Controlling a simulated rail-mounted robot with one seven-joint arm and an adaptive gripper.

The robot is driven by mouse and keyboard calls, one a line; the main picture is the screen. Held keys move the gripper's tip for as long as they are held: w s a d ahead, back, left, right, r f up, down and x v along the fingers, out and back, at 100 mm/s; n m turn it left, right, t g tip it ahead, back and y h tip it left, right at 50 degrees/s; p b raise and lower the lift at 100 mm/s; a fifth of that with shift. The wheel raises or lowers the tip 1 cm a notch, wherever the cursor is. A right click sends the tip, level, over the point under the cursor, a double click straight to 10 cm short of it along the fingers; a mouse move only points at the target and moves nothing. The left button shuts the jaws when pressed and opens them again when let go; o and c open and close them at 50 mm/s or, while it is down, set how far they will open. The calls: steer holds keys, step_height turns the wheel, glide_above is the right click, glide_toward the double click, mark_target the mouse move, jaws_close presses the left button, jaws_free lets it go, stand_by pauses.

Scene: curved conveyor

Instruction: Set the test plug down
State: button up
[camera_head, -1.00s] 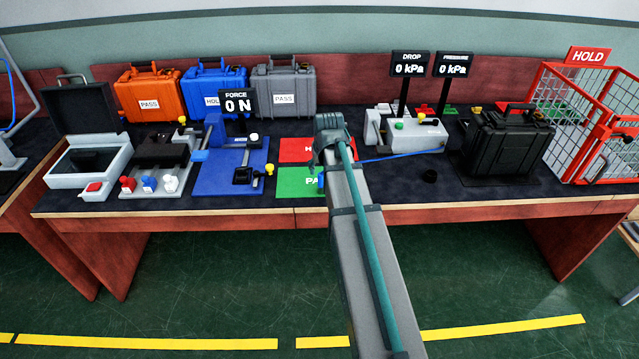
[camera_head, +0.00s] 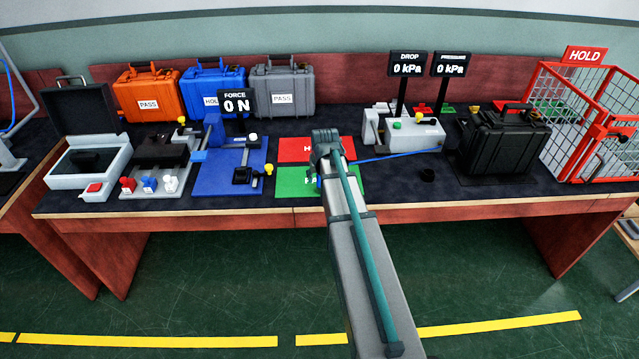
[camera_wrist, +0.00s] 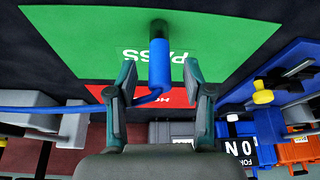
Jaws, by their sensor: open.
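The test plug (camera_wrist: 159,62) is a blue cylinder with a dark tip. In the wrist view it lies between the two fingers of my gripper (camera_wrist: 160,78), with visible gaps on both sides. My gripper is open. A blue hose (camera_wrist: 70,109) runs from the plug to the left. The plug is seen against the green PASS mat (camera_wrist: 90,42); whether it rests on the mat I cannot tell. In the head view my arm hides most of the plug, and only a bit of blue shows beside my wrist over the green mat (camera_head: 291,182).
The red mat (camera_head: 300,150) lies behind the green one. A blue force fixture (camera_head: 225,178) stands to the left. The leak tester (camera_head: 415,133) and a black case (camera_head: 505,145) stand to the right. The table's front edge is close to the green mat.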

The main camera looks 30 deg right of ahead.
jaws_close()
steer(key=shift+r, duration=0.15)
